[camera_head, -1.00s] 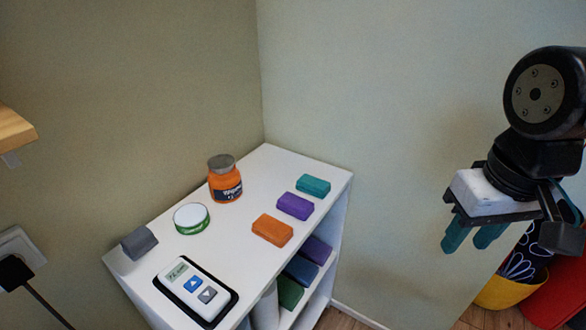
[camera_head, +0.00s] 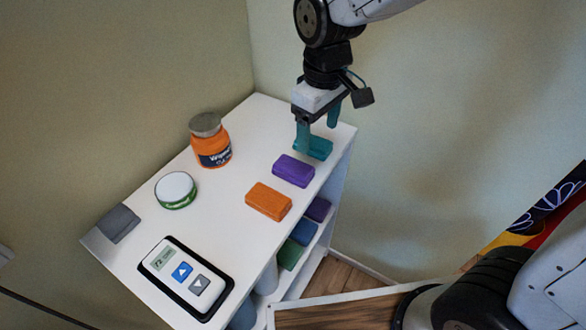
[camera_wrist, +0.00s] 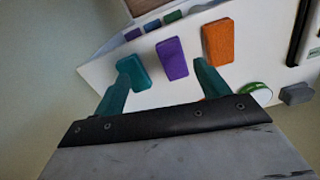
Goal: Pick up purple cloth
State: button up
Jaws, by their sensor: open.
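The purple cloth (camera_head: 293,170) is a small folded block lying on the white shelf top, between a teal cloth (camera_head: 318,148) and an orange cloth (camera_head: 268,201). My gripper (camera_head: 318,132) is open and empty, above the far right end of the shelf top near the teal cloth. In the wrist view the purple cloth (camera_wrist: 172,58) shows ahead, in the gap between the two teal fingers of my gripper (camera_wrist: 160,82). The left finger overlaps the teal cloth (camera_wrist: 132,72) in that view, and the right finger is below the orange cloth (camera_wrist: 218,42).
On the white shelf top (camera_head: 222,222) stand an orange bottle (camera_head: 211,142), a green-and-white tin (camera_head: 175,189), a grey block (camera_head: 118,223) and a white device (camera_head: 186,277). More cloths, including a blue one (camera_head: 303,231), lie on a lower shelf. A wall stands behind.

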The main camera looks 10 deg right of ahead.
jog(key=n, duration=0.2)
send_over(293, 166)
jog(key=f, duration=0.3)
jog(key=shift+s+d+f, duration=0.1)
jog(key=shift+s+f, duration=0.1)
jog(key=shift+f, duration=0.55)
jog(key=f, duration=0.7)
jog(key=shift+w, duration=0.25)
jog(key=c, duration=1.1)
